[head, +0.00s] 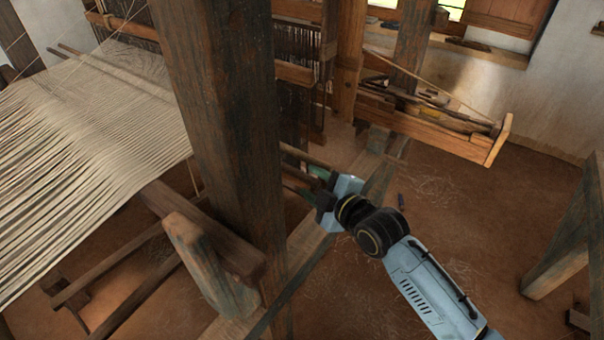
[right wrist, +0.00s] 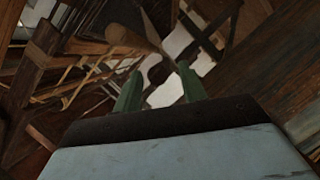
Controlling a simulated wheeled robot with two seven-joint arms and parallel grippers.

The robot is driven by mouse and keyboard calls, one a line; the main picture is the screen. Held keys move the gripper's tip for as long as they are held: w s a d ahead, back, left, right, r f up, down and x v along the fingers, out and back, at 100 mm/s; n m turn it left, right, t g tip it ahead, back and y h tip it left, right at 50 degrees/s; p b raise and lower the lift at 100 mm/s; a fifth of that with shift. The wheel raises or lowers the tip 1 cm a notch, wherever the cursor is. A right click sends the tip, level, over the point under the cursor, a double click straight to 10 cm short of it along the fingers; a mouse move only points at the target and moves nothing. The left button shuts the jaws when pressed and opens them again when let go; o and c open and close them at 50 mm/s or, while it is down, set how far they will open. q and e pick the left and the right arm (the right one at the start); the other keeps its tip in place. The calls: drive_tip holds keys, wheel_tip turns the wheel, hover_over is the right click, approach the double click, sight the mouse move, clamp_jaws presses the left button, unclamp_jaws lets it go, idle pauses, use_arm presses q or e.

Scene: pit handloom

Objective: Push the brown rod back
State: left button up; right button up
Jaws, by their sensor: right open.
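My right gripper (head: 307,182) is open beside the right side of the thick dark loom post, with its fingers pointing left toward the post. A thin brown rod (head: 304,156) comes out from behind the post just above the fingers. In the right wrist view, the two green fingers (right wrist: 160,86) stand apart, and a brown rounded piece (right wrist: 158,73) shows between their tips. I cannot tell whether that piece is the rod's end, or whether a finger touches it. The post hides the rod's left part. My left gripper is not in view.
The thick upright post (head: 225,140) stands close to my gripper. White warp threads (head: 90,140) spread at the left. A wooden trough with tools (head: 440,130) stands at the back right. A wooden leg (head: 565,240) is at the far right. Open brown floor (head: 470,215) lies right of my arm.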

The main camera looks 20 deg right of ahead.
sight(301, 176)
drive_tip(key=shift+x, duration=2.35)
clamp_jaws()
drive_tip(key=shift+s, duration=0.1)
